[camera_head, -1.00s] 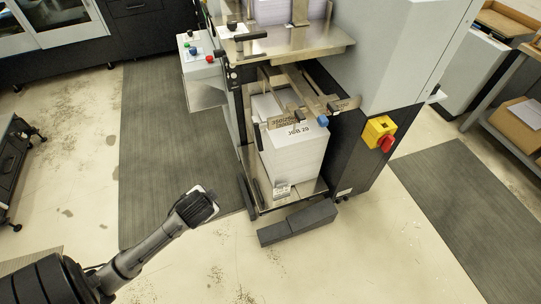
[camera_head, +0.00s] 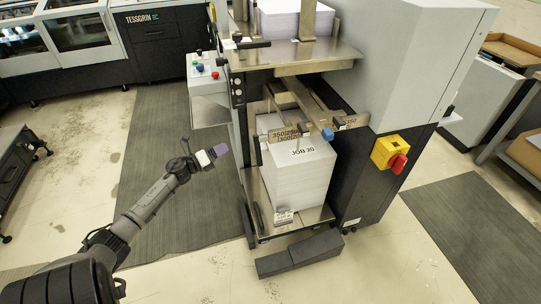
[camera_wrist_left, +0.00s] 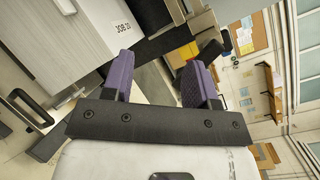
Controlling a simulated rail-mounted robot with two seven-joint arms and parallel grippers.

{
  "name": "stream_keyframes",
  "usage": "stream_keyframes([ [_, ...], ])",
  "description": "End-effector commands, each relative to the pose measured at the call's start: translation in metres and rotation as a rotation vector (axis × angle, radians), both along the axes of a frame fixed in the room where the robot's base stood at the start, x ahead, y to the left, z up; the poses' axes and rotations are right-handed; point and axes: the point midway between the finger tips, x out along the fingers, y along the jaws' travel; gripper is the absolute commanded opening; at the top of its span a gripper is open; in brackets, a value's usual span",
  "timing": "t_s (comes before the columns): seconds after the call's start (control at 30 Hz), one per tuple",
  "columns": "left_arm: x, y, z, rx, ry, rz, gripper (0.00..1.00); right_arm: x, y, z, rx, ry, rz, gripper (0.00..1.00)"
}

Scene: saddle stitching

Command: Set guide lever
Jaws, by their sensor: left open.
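The grey feeder machine (camera_head: 416,60) stands in front of me. In its lower bay, a white paper stack (camera_head: 300,176) marked JOB 20 sits under a guide plate (camera_head: 284,136) with printed numbers. A blue knob (camera_head: 328,134) is at that plate's right, and small dark levers are around it. I cannot tell which one is the guide lever. My left gripper (camera_head: 216,154) is left of the stack, apart from it, over the dark mat. In the left wrist view its purple fingers (camera_wrist_left: 158,70) are spread and empty, with the JOB 20 stack beyond. My right gripper is not in view.
A steel shelf (camera_head: 290,58) with a black handle juts out above the bay. A control box (camera_head: 205,73) with coloured buttons is at the left. A yellow box with a red switch (camera_head: 390,152) is at the right.

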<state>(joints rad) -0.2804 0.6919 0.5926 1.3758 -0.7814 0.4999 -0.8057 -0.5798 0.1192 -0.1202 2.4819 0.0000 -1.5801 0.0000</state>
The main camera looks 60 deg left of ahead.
Motion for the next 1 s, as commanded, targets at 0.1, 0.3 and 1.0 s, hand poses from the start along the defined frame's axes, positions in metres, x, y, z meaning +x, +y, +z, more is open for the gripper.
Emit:
stream_keyframes([
  [0.1,0.0,-0.031,-0.001,0.141,0.005,-0.19,0.53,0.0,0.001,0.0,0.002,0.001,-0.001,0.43],
  [0.3,-0.007,-0.063,-0.001,0.316,-0.034,-0.387,0.53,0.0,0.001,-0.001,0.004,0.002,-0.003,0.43],
  [1.0,0.08,-0.093,0.0,0.389,-0.049,-0.394,0.53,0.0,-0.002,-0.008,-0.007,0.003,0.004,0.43],
])
